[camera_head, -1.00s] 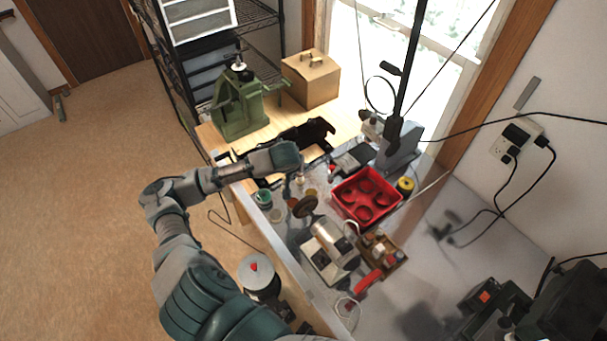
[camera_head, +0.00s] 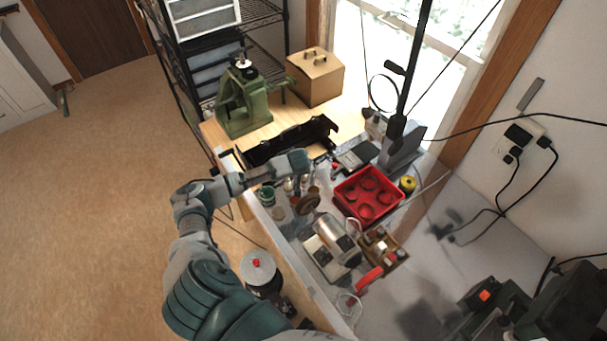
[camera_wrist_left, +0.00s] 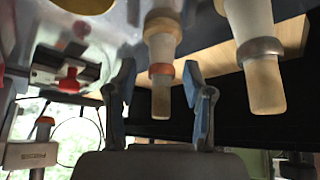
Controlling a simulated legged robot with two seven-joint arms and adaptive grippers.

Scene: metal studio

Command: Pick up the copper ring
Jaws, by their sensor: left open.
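The copper ring (camera_wrist_left: 161,70) shows in the left wrist view as an orange-brown band around a pale, tapered post with a wooden end. My left gripper (camera_wrist_left: 160,82) is open, with one finger on each side of that post in the picture. I cannot tell whether the post is between the fingers or beyond them. No contact is visible. In the head view my left gripper (camera_head: 308,163) is over the left part of the bench, beside the small pale posts (camera_head: 289,186). The ring is too small to make out there. My right gripper is not in view.
A similar post with a silver ring (camera_wrist_left: 261,47) stands close to the right in the wrist view.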

